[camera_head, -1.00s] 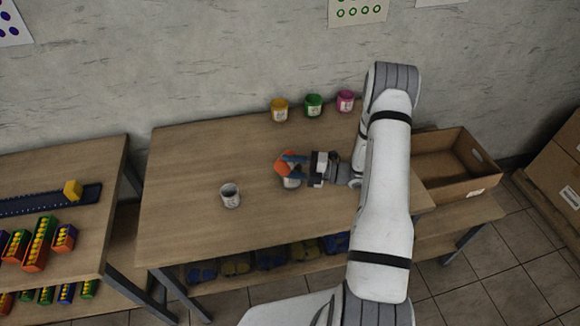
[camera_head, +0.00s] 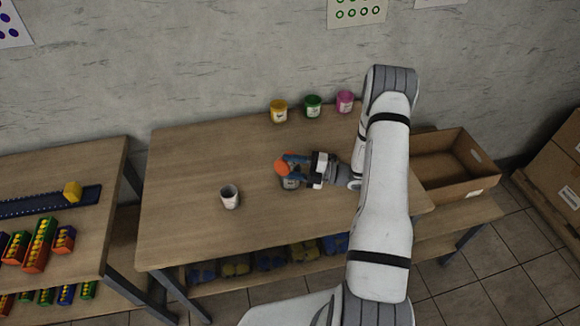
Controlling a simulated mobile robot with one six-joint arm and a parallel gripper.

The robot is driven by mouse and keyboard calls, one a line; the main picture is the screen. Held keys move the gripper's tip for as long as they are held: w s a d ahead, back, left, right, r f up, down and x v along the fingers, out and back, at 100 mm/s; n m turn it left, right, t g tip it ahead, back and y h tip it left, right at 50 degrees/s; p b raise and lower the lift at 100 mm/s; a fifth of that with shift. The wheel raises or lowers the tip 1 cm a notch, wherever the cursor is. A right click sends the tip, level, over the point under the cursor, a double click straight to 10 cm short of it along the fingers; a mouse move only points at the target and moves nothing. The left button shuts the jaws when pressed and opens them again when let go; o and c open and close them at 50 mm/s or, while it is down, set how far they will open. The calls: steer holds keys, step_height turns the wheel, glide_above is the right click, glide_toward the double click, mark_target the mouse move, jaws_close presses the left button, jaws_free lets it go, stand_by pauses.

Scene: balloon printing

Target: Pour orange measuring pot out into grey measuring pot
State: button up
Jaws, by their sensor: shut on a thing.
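My gripper (camera_head: 297,165) is shut on the orange measuring pot (camera_head: 282,167). It holds the pot tipped over, above the middle of the table. A grey measuring pot (camera_head: 291,184) stands upright on the table just under the orange pot and the fingers, which partly hide it. I cannot see the orange pot's contents or any stream between the two pots. Another pale pot (camera_head: 229,198) stands upright and apart, to the left on the same table.
Yellow (camera_head: 279,112), green (camera_head: 313,107) and pink (camera_head: 345,102) pots stand along the table's (camera_head: 185,170) back edge. An open cardboard box (camera_head: 440,180) is at the right, behind my arm. The table's left part is mostly clear.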

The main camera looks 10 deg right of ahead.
steer(key=shift+w+d+r+m+t+y+p, duration=0.15)
steer(key=shift+m, duration=0.4)
steer(key=shift+w+d+r+m+t+y+p, duration=0.15)
steer(key=shift+m, duration=0.4)
stand_by(0.8)
stand_by(2.2)
steer(key=n, duration=0.2)
steer(key=shift+s+a+f+n+g+h+b, duration=0.3)
steer(key=shift+s+f+g+h+b, duration=0.05)
steer(key=shift+g+h+b, duration=0.05)
steer(key=n, duration=0.2)
steer(key=f+n+h+b, duration=0.1)
steer(key=shift+s+a, duration=0.3)
steer(key=shift+a, duration=0.05)
steer(key=shift+n, duration=0.3)
